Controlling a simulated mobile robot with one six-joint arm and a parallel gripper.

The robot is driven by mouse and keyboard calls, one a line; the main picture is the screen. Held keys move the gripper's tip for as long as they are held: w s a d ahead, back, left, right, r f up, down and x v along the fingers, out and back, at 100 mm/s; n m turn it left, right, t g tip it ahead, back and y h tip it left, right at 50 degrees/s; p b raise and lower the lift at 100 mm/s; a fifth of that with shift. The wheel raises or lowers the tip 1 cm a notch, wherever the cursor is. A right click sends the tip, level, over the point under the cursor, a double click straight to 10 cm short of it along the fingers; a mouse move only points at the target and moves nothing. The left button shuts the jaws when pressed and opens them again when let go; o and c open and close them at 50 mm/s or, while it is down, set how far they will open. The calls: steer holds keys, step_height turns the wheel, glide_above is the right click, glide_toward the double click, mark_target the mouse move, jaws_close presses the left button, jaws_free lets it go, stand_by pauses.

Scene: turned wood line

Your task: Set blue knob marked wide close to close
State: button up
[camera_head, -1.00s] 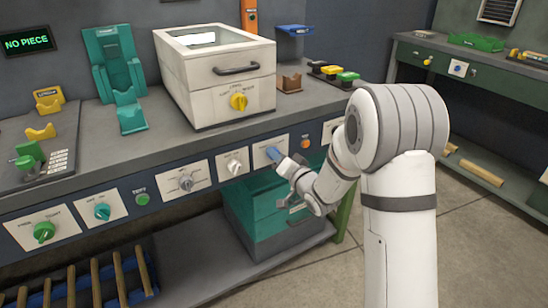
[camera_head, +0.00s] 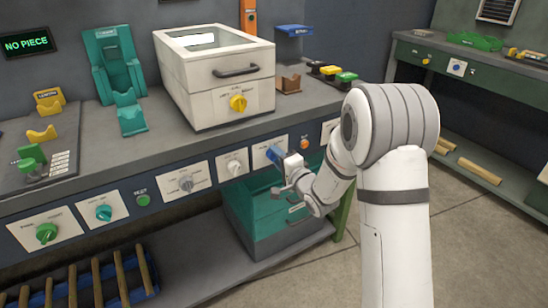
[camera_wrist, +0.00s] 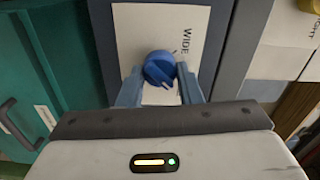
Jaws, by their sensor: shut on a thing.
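The blue knob (camera_head: 273,153) is on a white plate on the bench's front panel. In the wrist view the blue knob (camera_wrist: 159,69) sits between my two fingertips, with a pale pointer line towards the bottom of the picture. The word WIDE stands sideways on the plate (camera_wrist: 192,30) to its right; any other marking is hidden. My gripper (camera_wrist: 159,82) is shut on the knob. In the head view my gripper (camera_head: 280,162) reaches the panel from the right, its fingers partly hidden.
A white knob (camera_head: 233,167) is left of the blue one, an orange button (camera_head: 304,143) right. A teal drawer box (camera_head: 262,222) stands below the panel, close under my wrist. A white box with a yellow knob (camera_head: 238,103) stands on the bench above. Open floor lies right.

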steer(key=shift+s+f, duration=0.1)
steer(key=shift+f, duration=0.15)
steer(key=o, duration=0.9)
steer(key=shift+r, duration=0.1)
steer(key=shift+o, duration=0.4)
steer(key=shift+r, duration=0.1)
steer(key=v, duration=0.7)
steer(key=shift+s+d+p, duration=0.3)
steer(key=shift+p, duration=0.15)
